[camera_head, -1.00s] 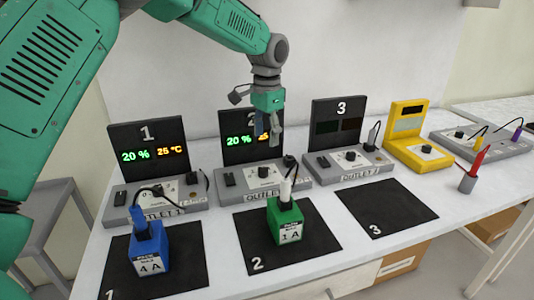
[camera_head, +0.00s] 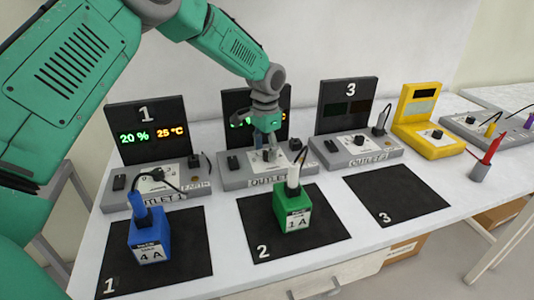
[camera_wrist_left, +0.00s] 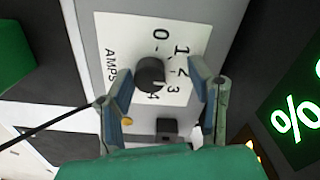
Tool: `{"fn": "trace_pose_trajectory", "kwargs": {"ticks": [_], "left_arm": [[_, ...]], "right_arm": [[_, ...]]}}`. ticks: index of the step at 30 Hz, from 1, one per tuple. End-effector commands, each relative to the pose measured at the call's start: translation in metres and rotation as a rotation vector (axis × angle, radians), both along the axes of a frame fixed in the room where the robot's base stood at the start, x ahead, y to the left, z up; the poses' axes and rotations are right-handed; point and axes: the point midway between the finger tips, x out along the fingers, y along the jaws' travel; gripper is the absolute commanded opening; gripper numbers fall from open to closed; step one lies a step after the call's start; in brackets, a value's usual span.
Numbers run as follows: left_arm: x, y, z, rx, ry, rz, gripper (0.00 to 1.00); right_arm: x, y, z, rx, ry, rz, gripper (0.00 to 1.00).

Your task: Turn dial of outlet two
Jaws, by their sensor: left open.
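The outlet two unit (camera_head: 238,183) stands in the middle of the row, with its black screen largely covered by my left arm. Its dial is hard to make out in the head view. In the left wrist view the round black dial (camera_wrist_left: 150,73) sits on a white plate (camera_wrist_left: 136,30) marked AMPS with numbers 0 to 4. My left gripper (camera_head: 268,154) points down over that plate. It is open, with one finger on each side of the dial in the wrist view (camera_wrist_left: 160,78). Whether the fingers touch the dial cannot be told. My right gripper is not in view.
The outlet one unit (camera_head: 120,184) is to the left and the outlet three unit (camera_head: 338,160) to the right. A green block (camera_head: 293,214) and a blue block (camera_head: 149,244) stand on black mats in front. A yellow meter (camera_head: 425,145) stands farther right.

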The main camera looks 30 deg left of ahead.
Motion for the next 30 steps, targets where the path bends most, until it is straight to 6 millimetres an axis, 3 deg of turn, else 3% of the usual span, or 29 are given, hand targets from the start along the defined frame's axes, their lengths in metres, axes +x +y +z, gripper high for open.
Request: {"fn": "trace_pose_trajectory", "kwargs": {"ticks": [13, 17, 30], "left_arm": [[0.0006, -0.0068, -0.0088, 0.007, -0.002, -0.004, 0.48], [0.0002, -0.0037, -0.0104, 0.002, 0.0, -0.003, 0.02], [-0.0025, -0.0022, -0.0139, 0.009, 0.012, -0.003, 0.0]], "right_arm": [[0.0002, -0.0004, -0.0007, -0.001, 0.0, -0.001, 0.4], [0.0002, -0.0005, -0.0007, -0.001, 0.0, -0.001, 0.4], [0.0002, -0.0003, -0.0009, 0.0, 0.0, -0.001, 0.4]]}}
